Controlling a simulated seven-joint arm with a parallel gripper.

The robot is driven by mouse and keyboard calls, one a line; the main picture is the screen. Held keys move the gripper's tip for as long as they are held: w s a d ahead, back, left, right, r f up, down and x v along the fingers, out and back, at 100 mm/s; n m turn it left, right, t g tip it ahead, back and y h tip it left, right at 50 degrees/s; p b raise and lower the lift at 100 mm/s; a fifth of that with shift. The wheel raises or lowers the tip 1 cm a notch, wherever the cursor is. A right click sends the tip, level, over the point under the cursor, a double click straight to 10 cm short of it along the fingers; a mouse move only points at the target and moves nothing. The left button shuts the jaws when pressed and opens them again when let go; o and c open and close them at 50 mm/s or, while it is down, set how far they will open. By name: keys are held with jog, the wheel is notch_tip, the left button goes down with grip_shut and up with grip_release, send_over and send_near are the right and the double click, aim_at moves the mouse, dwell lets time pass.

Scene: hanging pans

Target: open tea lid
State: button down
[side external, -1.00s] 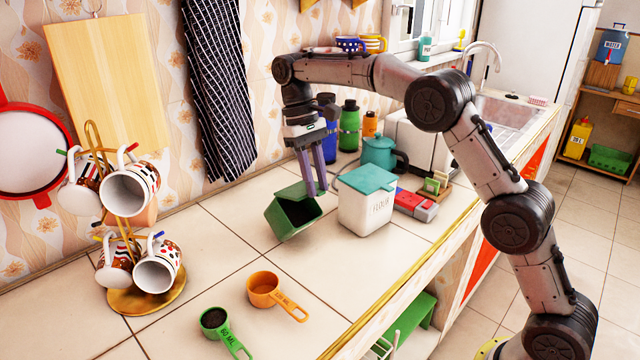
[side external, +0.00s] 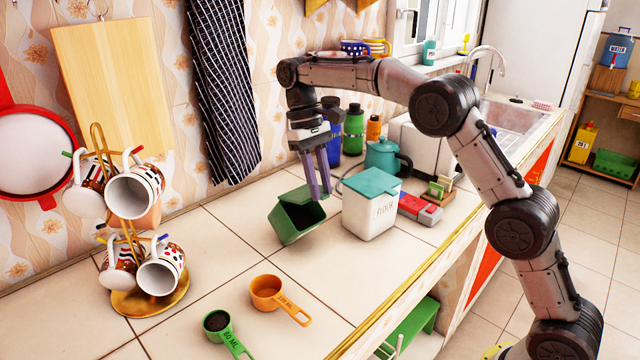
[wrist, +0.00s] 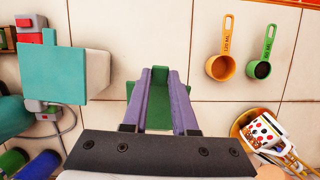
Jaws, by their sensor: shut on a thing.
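A green tea canister (side external: 288,226) stands tilted on the tiled counter, left of the white flour canister. Its green lid (side external: 297,195) is raised at the back, and the dark inside shows. My gripper (side external: 318,192) reaches down from above to the right side of the canister, next to the lid. Its purple fingers (wrist: 160,98) show in the wrist view with the green canister (wrist: 158,118) between and behind them. The gripper is shut on a green part of it, seemingly the lid. The exact contact is hidden by the fingers.
The flour canister (side external: 372,213) with its teal lid stands close on the right. An orange measuring cup (side external: 266,290) and a green one (side external: 217,322) lie in front. A mug rack (side external: 150,298) stands at left. Bottles and a teal kettle (side external: 382,158) stand behind.

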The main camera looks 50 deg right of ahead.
jog(key=c, duration=0.7)
grip_release()
jog(key=shift+r, duration=0.3)
notch_tip(320, 180, up, 3)
jog(key=shift+f, duration=0.2)
jog(key=s+r, duration=0.3)
jog(key=s, duration=0.1)
jog(key=s+r, duration=0.3)
jog(key=s, duration=0.2)
jog(key=s+r, duration=0.3)
jog(key=s, duration=0.2)
jog(key=shift+d+r, duration=0.2)
jog(key=shift+r, duration=0.2)
jog(key=shift+c, duration=0.2)
